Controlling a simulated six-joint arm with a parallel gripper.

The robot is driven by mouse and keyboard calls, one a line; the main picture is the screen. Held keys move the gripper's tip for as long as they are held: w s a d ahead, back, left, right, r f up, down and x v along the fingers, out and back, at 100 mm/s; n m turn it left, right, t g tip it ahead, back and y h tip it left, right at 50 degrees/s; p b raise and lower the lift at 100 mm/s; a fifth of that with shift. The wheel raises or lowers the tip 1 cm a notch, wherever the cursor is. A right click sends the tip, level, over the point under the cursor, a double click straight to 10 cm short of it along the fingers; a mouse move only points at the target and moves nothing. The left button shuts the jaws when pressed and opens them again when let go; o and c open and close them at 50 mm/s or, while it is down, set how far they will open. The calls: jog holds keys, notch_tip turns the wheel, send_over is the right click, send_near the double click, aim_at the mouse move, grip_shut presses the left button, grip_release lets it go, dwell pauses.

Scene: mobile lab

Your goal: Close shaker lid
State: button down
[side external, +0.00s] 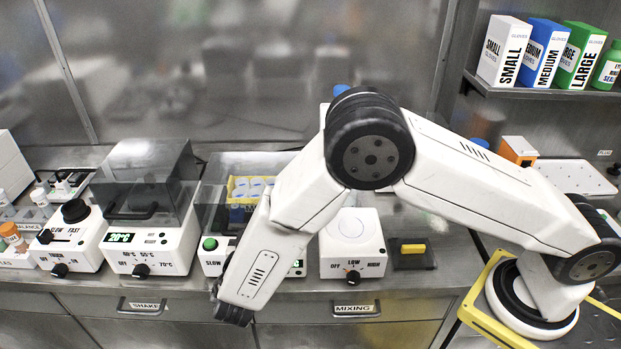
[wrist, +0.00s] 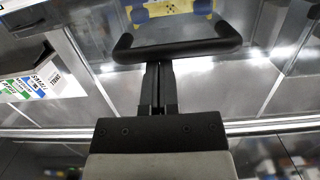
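The shaker (side external: 212,262) is a white unit with a green knob and a "SLOW" label in the side view. A clear panel (side external: 211,205) shows there; my arm hides much of the front, so the lid's angle is unclear. In the wrist view the lid's black handle (wrist: 180,51) crosses ahead, with the blue and yellow rack (wrist: 172,10) beyond it. My gripper (wrist: 159,68) has its fingers together, tips at the handle's near edge; no grasp is visible. In the side view my gripper (side external: 232,312) is low before the shaker.
A heater with a tinted lid (side external: 150,175) stands left of the shaker. A white mixer (side external: 352,245) stands close on the right, then a dark pad with a yellow block (side external: 413,249). Glove boxes (side external: 541,55) are on the right shelf. Drawers (side external: 342,309) line the bench front.

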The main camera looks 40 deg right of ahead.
jog(key=shift+s+a+f+y, duration=0.1)
jog(key=shift+s+f+y, duration=0.1)
jog(key=shift+f, duration=0.3)
jog(key=shift+s+f+y, duration=0.1)
jog(key=shift+s+f, duration=0.05)
jog(key=shift+f, duration=0.3)
notch_tip(320, 180, up, 6)
jog(key=f, duration=0.1)
jog(key=s+a+f, duration=0.4)
jog(key=a+f, duration=0.1)
jog(key=f, duration=0.2)
jog(key=shift+s, duration=0.2)
jog(key=shift+d, duration=0.1)
